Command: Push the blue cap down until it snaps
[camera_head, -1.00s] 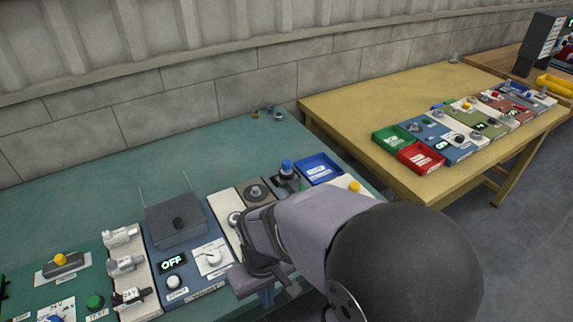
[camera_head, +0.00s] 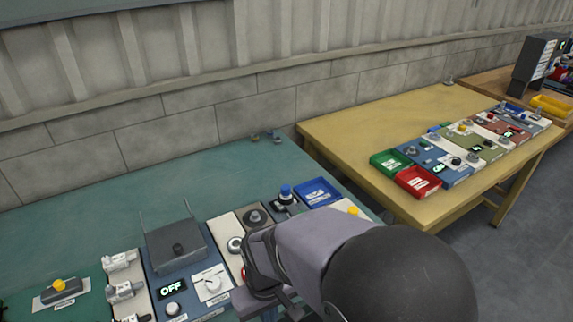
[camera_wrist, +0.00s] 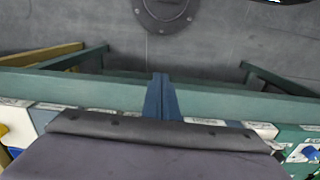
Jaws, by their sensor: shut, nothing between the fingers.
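The blue cap (camera_head: 286,191) sits on an upright dark fitting in the far row of panels on the green table, in the head view. It looks upright; its seating is too small to tell. In the wrist view my gripper (camera_wrist: 161,82) shows two blue-grey fingers pressed together and empty, over the table's front edge and the floor. The blue cap is not identifiable in that view.
A blue bin (camera_head: 318,193) stands right of the cap. A dark round fitting (camera_head: 254,217) and a grey box with upright rods (camera_head: 177,246) are to its left. The table behind is mostly clear. A yellow table (camera_head: 400,125) with more panels stands at the right.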

